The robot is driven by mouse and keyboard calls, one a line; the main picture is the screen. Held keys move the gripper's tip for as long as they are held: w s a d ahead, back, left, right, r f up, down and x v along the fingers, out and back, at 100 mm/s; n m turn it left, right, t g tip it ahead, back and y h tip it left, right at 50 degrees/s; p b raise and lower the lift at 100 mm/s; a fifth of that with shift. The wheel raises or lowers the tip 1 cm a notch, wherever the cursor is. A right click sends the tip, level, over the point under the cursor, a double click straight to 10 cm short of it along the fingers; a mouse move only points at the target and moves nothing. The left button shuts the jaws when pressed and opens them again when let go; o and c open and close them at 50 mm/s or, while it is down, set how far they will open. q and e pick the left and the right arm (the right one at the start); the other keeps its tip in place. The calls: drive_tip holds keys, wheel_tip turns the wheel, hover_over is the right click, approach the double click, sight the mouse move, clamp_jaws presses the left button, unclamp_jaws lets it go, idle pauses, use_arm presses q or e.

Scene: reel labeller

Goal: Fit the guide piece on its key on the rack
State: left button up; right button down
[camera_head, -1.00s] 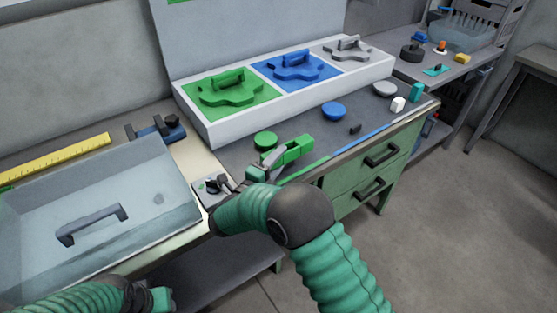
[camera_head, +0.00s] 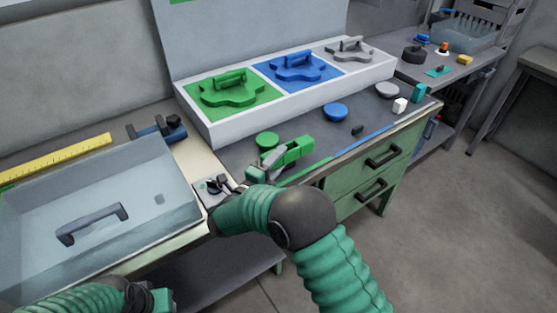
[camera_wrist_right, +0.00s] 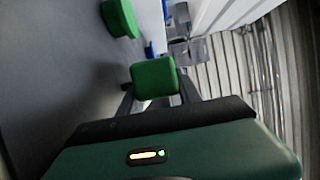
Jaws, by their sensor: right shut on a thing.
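My right gripper (camera_head: 275,163) is shut on a green block (camera_head: 293,152) and holds it over the grey bench top. In the right wrist view the green block (camera_wrist_right: 154,76) sits between the two fingers. The white rack (camera_head: 215,132) behind it has a green, a blue and a grey panel. Handled shaped pieces in green (camera_head: 226,91), blue (camera_head: 297,68) and grey (camera_head: 350,49) lie on them. The block is in front of the rack and apart from it. I cannot tell which part is the key. My left gripper (camera_head: 155,300) is at the bottom left, its jaws unclear.
A green round piece (camera_head: 267,140) lies beside the held block. A blue round piece (camera_head: 335,112), a small dark piece (camera_head: 357,130) and a white cube (camera_head: 400,105) lie to the right. A clear bin (camera_head: 180,200) and a yellow ruler (camera_head: 60,157) are at the left.

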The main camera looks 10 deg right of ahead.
drive_tip(key=shift+s+d+r, duration=0.1)
drive_tip(key=shift+s+r, duration=0.1)
drive_tip(key=shift+r, duration=0.05)
drive_tip(key=shift+f, duration=0.1)
drive_tip(key=shift+f+b, duration=0.35)
drive_tip(key=shift+r, duration=0.15)
drive_tip(key=shift+w+r, duration=0.2)
drive_tip(key=shift+r, duration=0.1)
drive_tip(key=c, duration=0.7)
unclamp_jaws()
drive_tip(key=shift+c, duration=0.2)
drive_tip(key=shift+s+f, duration=0.1)
drive_tip(key=shift+f, duration=0.15)
drive_tip(key=shift+r, duration=0.1)
